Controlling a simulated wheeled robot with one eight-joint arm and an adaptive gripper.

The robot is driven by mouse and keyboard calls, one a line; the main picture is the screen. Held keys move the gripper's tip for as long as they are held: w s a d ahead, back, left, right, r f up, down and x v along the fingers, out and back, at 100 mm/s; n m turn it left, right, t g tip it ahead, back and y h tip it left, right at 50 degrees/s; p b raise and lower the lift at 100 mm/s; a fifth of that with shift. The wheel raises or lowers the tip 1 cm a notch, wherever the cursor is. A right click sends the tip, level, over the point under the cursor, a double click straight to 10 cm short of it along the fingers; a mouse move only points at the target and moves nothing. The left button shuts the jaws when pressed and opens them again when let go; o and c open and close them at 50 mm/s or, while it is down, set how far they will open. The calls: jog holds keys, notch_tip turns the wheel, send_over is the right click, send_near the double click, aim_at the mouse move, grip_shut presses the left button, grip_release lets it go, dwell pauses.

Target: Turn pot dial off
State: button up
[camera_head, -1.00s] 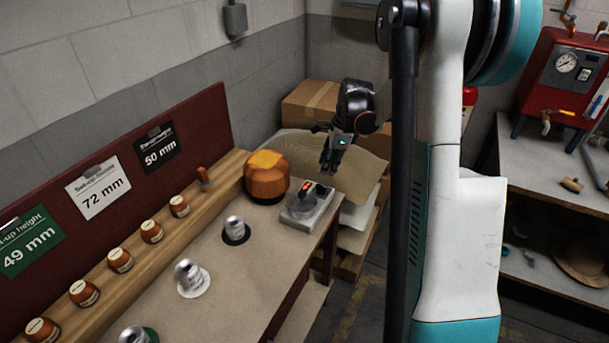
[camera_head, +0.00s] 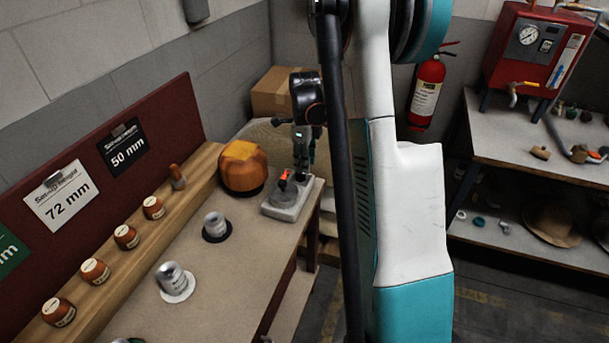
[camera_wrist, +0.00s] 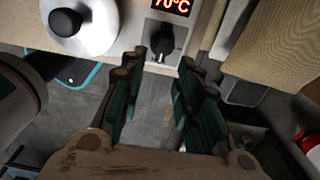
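In the wrist view the pot (camera_wrist: 98,35) has a black lid knob, and a red display (camera_wrist: 172,7) reads 70°C. The black dial (camera_wrist: 162,44) sits on the panel below the display. My gripper (camera_head: 302,166) is over the unit's right side. In the wrist view my gripper (camera_wrist: 161,62) is open and empty, its green-padded fingers spread to either side of the dial's line. I cannot tell whether they touch it.
An orange-brown rounded block (camera_head: 243,178) stands close left of the unit. A fire extinguisher (camera_head: 427,92) and red machine (camera_head: 540,50) are at the right.

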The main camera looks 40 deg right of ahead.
aim_at(301, 175)
jog(key=shift+f+b, duration=0.55)
jog(key=shift+f, duration=1.75)
grip_shut()
